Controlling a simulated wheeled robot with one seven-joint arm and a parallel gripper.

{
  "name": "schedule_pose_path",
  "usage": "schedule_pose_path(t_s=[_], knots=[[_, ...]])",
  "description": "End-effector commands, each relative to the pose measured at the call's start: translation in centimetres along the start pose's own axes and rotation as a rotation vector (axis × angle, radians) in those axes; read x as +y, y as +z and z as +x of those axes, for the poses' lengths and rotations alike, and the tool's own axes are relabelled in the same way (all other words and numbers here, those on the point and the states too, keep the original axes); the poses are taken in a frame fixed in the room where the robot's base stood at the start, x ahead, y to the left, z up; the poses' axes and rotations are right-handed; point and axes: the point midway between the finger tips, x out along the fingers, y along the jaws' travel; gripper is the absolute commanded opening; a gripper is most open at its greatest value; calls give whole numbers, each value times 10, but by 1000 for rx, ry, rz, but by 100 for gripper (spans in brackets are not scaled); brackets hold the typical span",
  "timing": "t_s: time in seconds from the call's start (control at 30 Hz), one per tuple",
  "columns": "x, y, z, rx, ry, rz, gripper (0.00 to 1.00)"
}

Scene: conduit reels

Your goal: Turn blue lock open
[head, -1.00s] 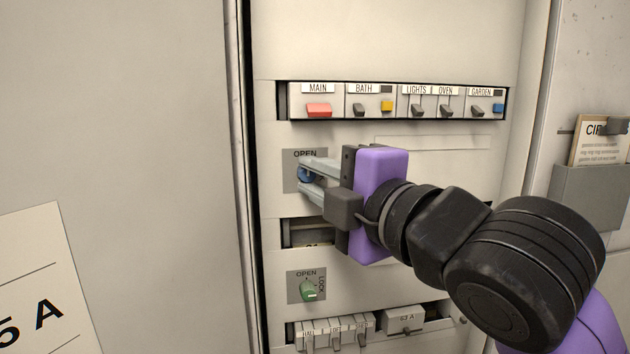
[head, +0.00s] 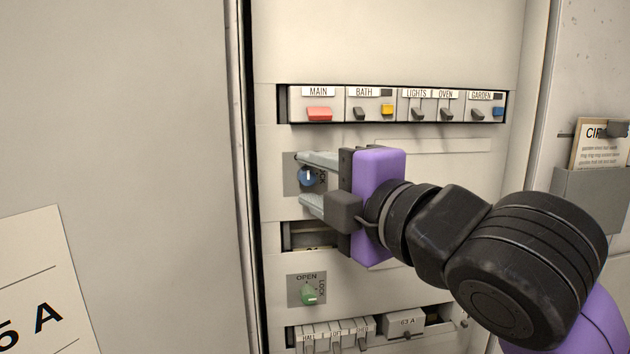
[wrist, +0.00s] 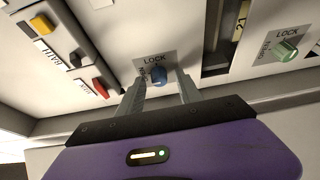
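The blue lock (head: 307,177) is a round knob on a grey plate in the panel. Its pale mark stands about upright, towards the plate's top edge, in the head view. The upper finger covers the OPEN label there. The wrist view shows the blue knob (wrist: 158,76) with LOCK and OPEN lettering around it; its mark is too small to read there. My gripper (head: 300,179) is open, one finger above the knob and one below, apart from it. In the wrist view the fingertips (wrist: 161,80) stand either side of the knob.
A green lock (head: 308,294) sits lower on the panel. A breaker row with a red switch (head: 319,114) runs above, and more breakers (head: 335,334) sit below. An open cabinet door (head: 120,130) fills the left. A card holder (head: 592,198) is at right.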

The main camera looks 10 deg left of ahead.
Motion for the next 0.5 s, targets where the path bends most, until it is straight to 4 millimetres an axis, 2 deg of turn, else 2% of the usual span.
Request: schedule_pose_path(t_s=[0.13, 0.23, 0.5], knots=[[0, 0, -3, -1, 1, 0, 42], [-1, 1, -12, -1, 2, 1, 42], [-2, 0, -56, -1, 2, -1, 42]])
